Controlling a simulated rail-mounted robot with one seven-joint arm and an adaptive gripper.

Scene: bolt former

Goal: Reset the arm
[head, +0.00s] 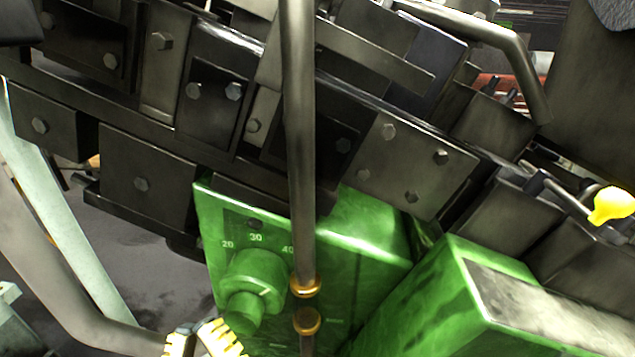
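The view is filled by the tilted bolt former machine. It has dark metal blocks with bolted plates (417,170) and a green housing (370,240) with a round green dial (252,283) marked 20, 30 and 40. At the bottom edge is a yellow-and-white ribbed part (222,339), cut off by the frame.
A vertical metal pipe (300,150) with brass fittings (305,286) crosses the middle. A lever with a yellow knob (612,205) sticks out at the right. A curved grey pipe (50,285) runs at the lower left, with grey floor (140,260) beyond it.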

